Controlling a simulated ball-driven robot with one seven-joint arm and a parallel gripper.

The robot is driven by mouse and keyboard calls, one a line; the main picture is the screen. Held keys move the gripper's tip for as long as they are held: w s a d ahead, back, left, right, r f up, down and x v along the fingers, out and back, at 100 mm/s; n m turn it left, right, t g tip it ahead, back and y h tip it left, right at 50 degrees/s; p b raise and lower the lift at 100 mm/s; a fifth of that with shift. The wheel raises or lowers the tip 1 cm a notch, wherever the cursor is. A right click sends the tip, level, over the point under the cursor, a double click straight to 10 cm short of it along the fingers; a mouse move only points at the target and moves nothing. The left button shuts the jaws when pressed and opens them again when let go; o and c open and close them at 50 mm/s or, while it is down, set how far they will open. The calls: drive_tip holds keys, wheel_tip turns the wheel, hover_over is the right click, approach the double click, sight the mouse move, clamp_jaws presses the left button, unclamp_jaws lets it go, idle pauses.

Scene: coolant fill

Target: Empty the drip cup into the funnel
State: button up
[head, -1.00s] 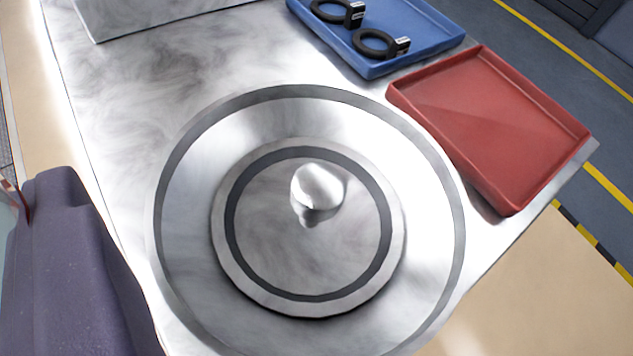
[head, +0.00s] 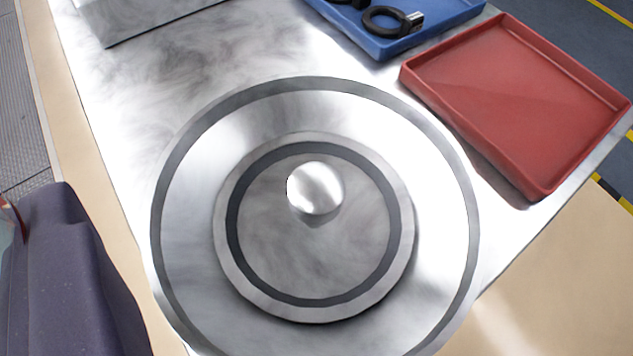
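I cannot make out a drip cup or a funnel for certain. A large round steel piece (head: 190,205) with a dark rim band lies on the metal table. In its middle is a smaller raised disc (head: 310,255) with a dark ring, and a shiny rounded knob (head: 315,188) sits on that disc, a little above its centre. No fingers of my gripper show in the view, so I see nothing held.
A red tray (head: 515,110), empty, lies at the upper right. A blue tray (head: 440,30) with black ring-shaped clips (head: 385,20) is behind it. A dark purple-grey block (head: 70,275) stands at the lower left.

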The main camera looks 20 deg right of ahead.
drive_tip(key=shift+w+d+r+m+y, duration=0.1)
drive_tip(key=shift+d+r+m+y, duration=0.15)
drive_tip(key=shift+d+m+y, duration=0.05)
drive_tip(key=shift+w+d+f+m+y, duration=0.15)
drive_tip(key=shift+d+f+m+y, duration=0.3)
drive_tip(key=shift+m, duration=0.15)
idle(0.8)
drive_tip(key=shift+w+d+r+m+y+p, duration=0.15)
drive_tip(key=shift+d+r+m+y+p, duration=0.3)
drive_tip(key=shift+p, duration=0.6)
drive_tip(key=shift+d+f+m+y, duration=0.3)
drive_tip(key=shift+m, duration=0.45)
idle(0.4)
drive_tip(key=shift+r+m+y+p, duration=0.4)
drive_tip(key=shift+m+p, duration=0.3)
drive_tip(key=shift+p, duration=0.15)
idle(0.3)
drive_tip(key=shift+d+f+m+t+y, duration=0.1)
drive_tip(key=shift+f+m+t+y, duration=0.35)
drive_tip(key=shift+m, duration=0.85)
idle(1.2)
drive_tip(key=shift+w+d+m+y, duration=0.1)
drive_tip(key=shift+d+m+y, duration=0.1)
drive_tip(key=shift+m+y, duration=0.15)
